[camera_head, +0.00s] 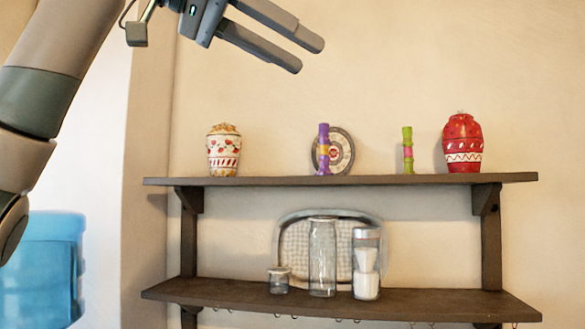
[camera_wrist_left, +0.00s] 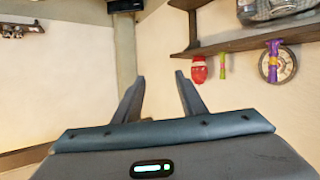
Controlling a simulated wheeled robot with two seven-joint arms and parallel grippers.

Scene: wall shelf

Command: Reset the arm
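My left arm comes in from the left in the head view. Its left gripper (camera_head: 307,54) is raised high against the wall, above the upper shelf (camera_head: 345,181) and apart from everything on it. The two fingers are parallel with a gap between them. In the left wrist view the left gripper (camera_wrist_left: 160,77) is open, with nothing between the fingers. My right gripper is in neither view.
The upper shelf bears a white patterned jar (camera_head: 223,152), purple (camera_head: 323,150) and green (camera_head: 408,150) sticks, a round plate (camera_head: 342,152) and a red jar (camera_head: 462,146). Glass jars (camera_head: 323,258) and a tray (camera_head: 293,248) stand on the lower shelf (camera_head: 220,291). A blue container (camera_head: 42,270) is at left.

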